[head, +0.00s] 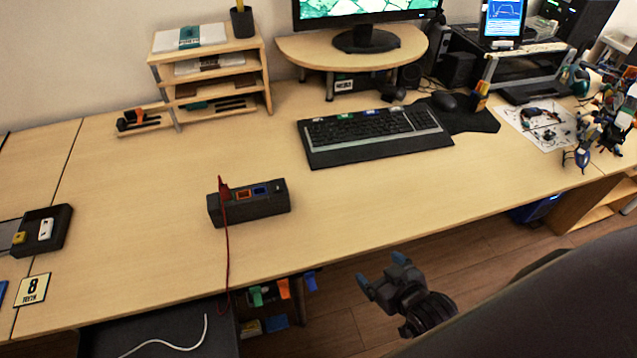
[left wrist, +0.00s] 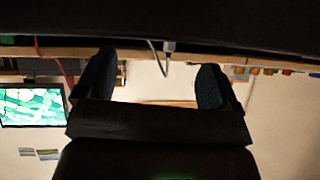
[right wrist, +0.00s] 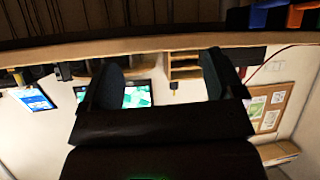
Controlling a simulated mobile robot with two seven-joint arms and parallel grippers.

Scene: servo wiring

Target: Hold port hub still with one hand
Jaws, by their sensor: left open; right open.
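The port hub (head: 262,206) is a dark box lying on the desk left of the keyboard, with a red-framed and a blue-framed port on top. A red plug (head: 224,188) stands at its left end, and a red cable (head: 228,255) runs from it over the desk's front edge. My right gripper (head: 382,271) is open and empty, in front of the desk edge and right of the hub, apart from it. Its spread fingers show in the right wrist view (right wrist: 162,80). My left gripper (left wrist: 155,80) is open and empty in its wrist view; it is outside the head view.
The desk (head: 370,200) is clear around the hub. A keyboard (head: 375,135) lies behind it to the right, a shelf organizer (head: 217,72) at the back. A dark box (head: 60,222) sits far left. A chair back (head: 560,300) fills the lower right.

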